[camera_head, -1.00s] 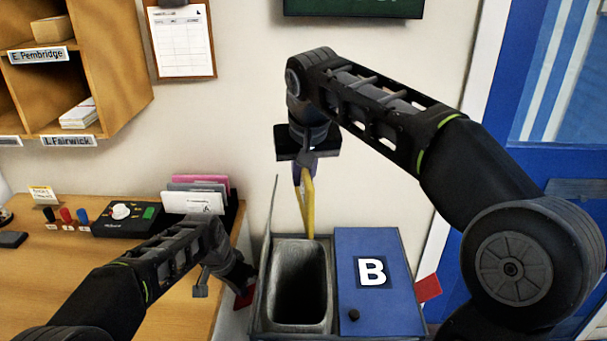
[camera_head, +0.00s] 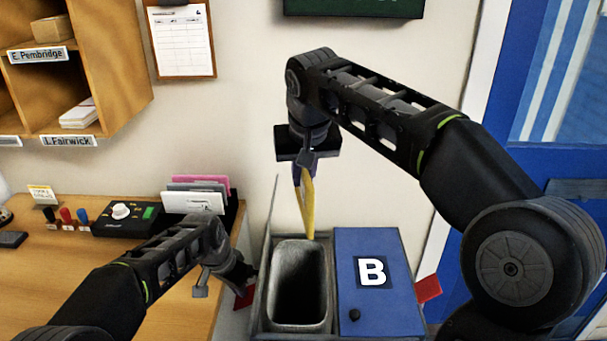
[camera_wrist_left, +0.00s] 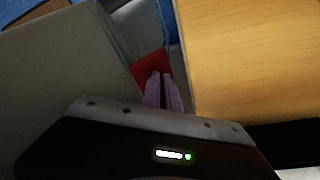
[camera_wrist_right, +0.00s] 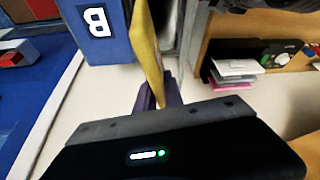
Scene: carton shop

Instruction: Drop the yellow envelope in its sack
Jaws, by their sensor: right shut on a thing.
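The yellow envelope (camera_head: 307,208) hangs upright, nearly edge-on, from my right gripper (camera_head: 303,172), which is shut on it. It also shows between the fingers in the right wrist view (camera_wrist_right: 147,50). In the head view its lower end appears at the back rim of an open grey sack (camera_head: 299,290); I cannot tell whether it is above or behind that rim. The sack's inside looks dark and its bottom is hidden. My left gripper (camera_wrist_left: 163,92) is empty, its fingers close together, beside the desk edge. No mark naming the open sack is readable.
A blue lid marked B (camera_head: 377,285) covers the compartment right of the open sack. The desk (camera_head: 60,275) at left holds a control box (camera_head: 125,218) and a card rack with cards (camera_head: 195,200). Wooden pigeonholes (camera_head: 115,60) hang above. A blue door (camera_head: 560,110) stands at right.

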